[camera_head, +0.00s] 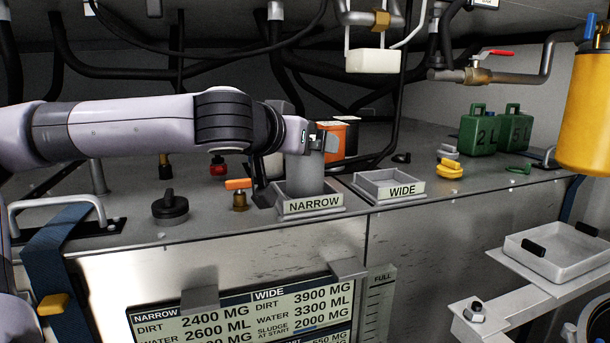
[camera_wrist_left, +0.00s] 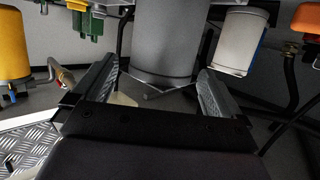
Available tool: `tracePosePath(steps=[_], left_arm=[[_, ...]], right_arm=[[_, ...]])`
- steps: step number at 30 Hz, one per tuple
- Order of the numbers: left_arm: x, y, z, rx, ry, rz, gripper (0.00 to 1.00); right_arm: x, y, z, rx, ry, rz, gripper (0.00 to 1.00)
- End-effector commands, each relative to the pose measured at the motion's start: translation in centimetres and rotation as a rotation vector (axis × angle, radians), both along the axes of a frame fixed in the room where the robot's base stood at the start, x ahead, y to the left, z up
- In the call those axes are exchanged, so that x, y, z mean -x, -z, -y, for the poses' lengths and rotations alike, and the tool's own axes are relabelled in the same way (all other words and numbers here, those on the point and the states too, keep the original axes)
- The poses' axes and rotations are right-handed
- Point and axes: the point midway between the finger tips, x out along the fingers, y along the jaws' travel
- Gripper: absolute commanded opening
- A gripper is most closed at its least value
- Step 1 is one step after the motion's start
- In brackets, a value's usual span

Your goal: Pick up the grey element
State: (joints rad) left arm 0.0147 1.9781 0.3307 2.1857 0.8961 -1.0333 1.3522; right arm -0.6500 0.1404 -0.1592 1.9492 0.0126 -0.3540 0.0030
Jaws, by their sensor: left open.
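The grey element, a plain grey cylinder (camera_head: 305,176), stands upright in the tray labelled NARROW (camera_head: 312,206) in the head view. My left gripper (camera_head: 318,142) is at the upper part of the cylinder, its fingers partly hidden by the wrist. In the left wrist view the cylinder (camera_wrist_left: 165,42) fills the upper middle, between the two spread fingers (camera_wrist_left: 155,92). A gap shows on each side of it. The left gripper is open and holds nothing. My right gripper is not in view.
The tray labelled WIDE (camera_head: 390,188) is empty, right of the NARROW tray. An orange container (camera_head: 332,142) stands close behind the cylinder. An orange-handled valve (camera_head: 239,190) and a black knob (camera_head: 170,207) sit to the left. Hoses and pipes hang behind.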

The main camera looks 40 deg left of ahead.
Motion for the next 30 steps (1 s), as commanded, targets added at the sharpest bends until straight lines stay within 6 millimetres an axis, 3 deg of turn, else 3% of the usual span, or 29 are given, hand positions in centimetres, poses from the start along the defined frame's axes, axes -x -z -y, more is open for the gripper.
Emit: tracePosePath(steps=[9,20,27,29,30], left_arm=[[-3.0,1.0,-1.0,-0.001,-0.002,0.0,1.0],[-3.4,1.2,-1.1,0.0,-0.001,0.001,1.0],[-3.4,1.2,-1.1,0.0,-0.001,0.001,0.25],[-3.4,1.2,-1.1,0.0,-0.001,0.001,0.06],[-3.4,1.0,-1.1,-0.001,0.0,0.005,0.01]], right_arm=[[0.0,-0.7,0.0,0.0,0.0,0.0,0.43],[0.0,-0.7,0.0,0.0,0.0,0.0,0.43],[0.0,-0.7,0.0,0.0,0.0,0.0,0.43],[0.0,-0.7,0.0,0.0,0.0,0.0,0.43],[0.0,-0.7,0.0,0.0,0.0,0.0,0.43]])
